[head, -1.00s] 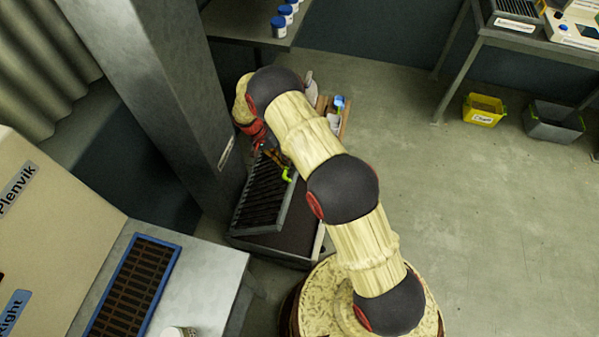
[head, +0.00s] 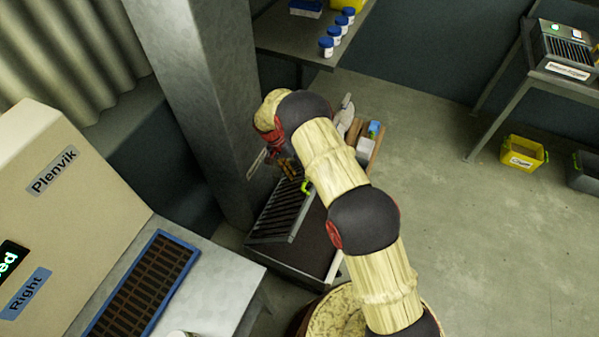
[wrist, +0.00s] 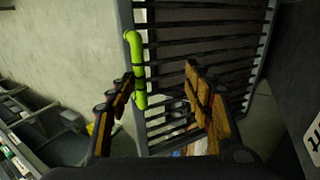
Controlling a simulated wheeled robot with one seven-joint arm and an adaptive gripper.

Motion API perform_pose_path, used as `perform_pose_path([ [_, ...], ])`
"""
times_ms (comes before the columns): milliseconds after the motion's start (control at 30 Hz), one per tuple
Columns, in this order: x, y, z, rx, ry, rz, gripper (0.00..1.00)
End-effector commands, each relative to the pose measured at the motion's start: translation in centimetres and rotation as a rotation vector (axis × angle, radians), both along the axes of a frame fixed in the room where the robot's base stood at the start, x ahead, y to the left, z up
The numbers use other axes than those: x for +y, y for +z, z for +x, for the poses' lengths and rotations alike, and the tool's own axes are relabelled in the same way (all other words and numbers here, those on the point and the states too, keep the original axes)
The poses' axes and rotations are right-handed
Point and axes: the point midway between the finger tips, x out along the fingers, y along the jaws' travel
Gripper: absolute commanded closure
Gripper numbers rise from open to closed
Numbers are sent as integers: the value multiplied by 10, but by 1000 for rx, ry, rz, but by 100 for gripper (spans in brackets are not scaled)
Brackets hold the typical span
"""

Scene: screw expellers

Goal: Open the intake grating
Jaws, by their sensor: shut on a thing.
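The intake grating (head: 284,211) is a dark barred panel with a grey frame, on a low dark unit (head: 312,252) beside the grey column. It stands tilted up from the unit. Its bright green handle (head: 306,187) is on the edge near my gripper (head: 287,170). In the wrist view the barred grating (wrist: 205,42) fills the upper middle, and floor shows through its bars. The green handle (wrist: 137,68) lies against the left finger of my gripper (wrist: 163,85).
A grey column (head: 195,100) stands close left of the grating. A table with a blue-framed grid (head: 145,285) is at lower left. A shelf with white, blue-capped jars (head: 333,36) is behind. Open floor (head: 450,200) lies to the right, with a yellow bin (head: 522,153).

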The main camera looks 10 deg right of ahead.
Motion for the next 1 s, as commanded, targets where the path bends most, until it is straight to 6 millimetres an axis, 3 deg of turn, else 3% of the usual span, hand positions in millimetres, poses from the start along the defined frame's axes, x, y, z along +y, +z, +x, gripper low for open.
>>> perform_pose_path([
  [667, 3, 1, -1, -3, -5, 8, 70],
  [767, 3, 10, 0, -3, -4, 7, 70],
  [1000, 1, 56, 1, -6, -5, 6, 70],
])
